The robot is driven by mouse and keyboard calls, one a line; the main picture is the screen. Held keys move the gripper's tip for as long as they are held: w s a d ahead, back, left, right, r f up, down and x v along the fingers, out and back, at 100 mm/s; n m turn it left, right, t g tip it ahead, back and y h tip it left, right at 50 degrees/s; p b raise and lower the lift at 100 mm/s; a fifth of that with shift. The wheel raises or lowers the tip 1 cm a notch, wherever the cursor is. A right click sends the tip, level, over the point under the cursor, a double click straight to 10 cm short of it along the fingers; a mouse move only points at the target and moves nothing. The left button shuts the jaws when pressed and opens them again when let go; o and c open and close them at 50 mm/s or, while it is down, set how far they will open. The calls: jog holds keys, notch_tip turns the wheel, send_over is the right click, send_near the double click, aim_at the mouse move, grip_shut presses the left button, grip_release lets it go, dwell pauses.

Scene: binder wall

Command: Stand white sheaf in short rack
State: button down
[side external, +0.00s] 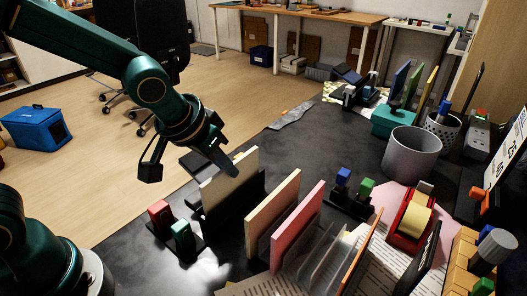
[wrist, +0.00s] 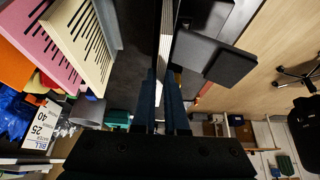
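The white sheaf (side external: 217,190) stands upright, its lower part hidden by a black upright panel (side external: 236,206) in the side view. I cannot tell whether its bottom edge rests on anything. My gripper (side external: 231,168) is at its top edge, with fingers pointing down. In the wrist view the sheaf (wrist: 166,52) shows edge-on as a thin pale strip between my fingers (wrist: 162,88), which look closed against both faces. A low black stand with a red and a green block (side external: 176,232) is at the near left; which stand is the short rack is unclear.
A cream sheaf (side external: 272,213) and a pink sheaf (side external: 297,228) stand to the right, with clear dividers (side external: 318,252) beyond. Another black stand with blue and green blocks (side external: 352,198) is behind them. A grey bin (side external: 410,154) and red tape dispenser (side external: 411,217) are farther right.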

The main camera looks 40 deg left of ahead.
jog(key=shift+r, duration=0.15)
jog(key=shift+r, duration=3.15)
jog(key=w+d+r, duration=0.2)
jog(key=d, duration=0.3)
jog(key=w+d+r, duration=0.2)
jog(key=d+r, duration=0.1)
jog(key=d, duration=0.3)
jog(key=s+d+f, duration=0.2)
jog(key=d, duration=0.5)
jog(key=s+d+f, duration=0.2)
jog(key=d, duration=0.4)
jog(key=shift+d+f, duration=0.35)
jog(key=shift+f, duration=1.3)
